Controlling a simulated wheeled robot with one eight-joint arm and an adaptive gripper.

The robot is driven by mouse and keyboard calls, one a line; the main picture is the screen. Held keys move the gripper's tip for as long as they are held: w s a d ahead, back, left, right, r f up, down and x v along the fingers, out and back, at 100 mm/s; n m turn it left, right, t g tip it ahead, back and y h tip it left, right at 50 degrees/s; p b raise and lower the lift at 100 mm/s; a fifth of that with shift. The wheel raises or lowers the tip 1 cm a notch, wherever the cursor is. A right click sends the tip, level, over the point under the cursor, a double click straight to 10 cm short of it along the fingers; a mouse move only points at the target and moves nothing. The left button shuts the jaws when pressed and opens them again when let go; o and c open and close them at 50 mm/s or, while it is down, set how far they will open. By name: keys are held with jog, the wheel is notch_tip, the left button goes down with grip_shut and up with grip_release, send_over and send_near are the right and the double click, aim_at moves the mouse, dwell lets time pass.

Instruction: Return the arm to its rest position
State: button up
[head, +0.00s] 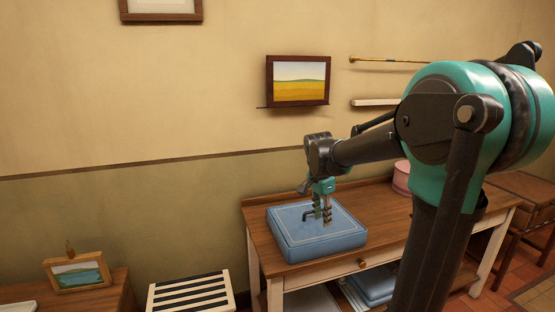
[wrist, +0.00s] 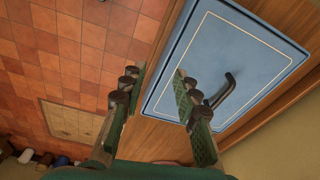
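My gripper (head: 322,208) hangs from my arm above a blue box (head: 290,241) that lies on the wooden table. In the wrist view, my gripper (wrist: 158,105) has its two fingers spread apart with nothing between them. The blue box (wrist: 215,50) shows at the right of the wrist view, with a pale line around its lid and a dark curved handle (wrist: 222,92). The handle is beside the right finger in that view and not between the fingers. Whether a finger touches the box cannot be told.
The wooden table (head: 390,215) has a drawer with a round knob (head: 363,264). A pink round box (head: 402,177) stands at its back. A framed landscape (head: 298,82) and a brass rod (head: 385,60) are on the wall. A striped slatted item (head: 190,292) stands left of the table.

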jog(key=s+d+f+n+t, duration=0.1)
jog(key=s+d+f+n, duration=0.1)
jog(key=s+f+n, duration=0.4)
jog(key=s+d+f+n+t+y, duration=0.1)
jog(key=s+f+n, duration=0.5)
jog(key=s, duration=0.7)
notch_tip(320, 180, down, 2)
jog(key=shift+d+f+t, duration=0.1)
jog(key=shift+d+t, duration=0.5)
jog(key=shift+d, duration=0.15)
jog(key=shift+d, duration=0.45)
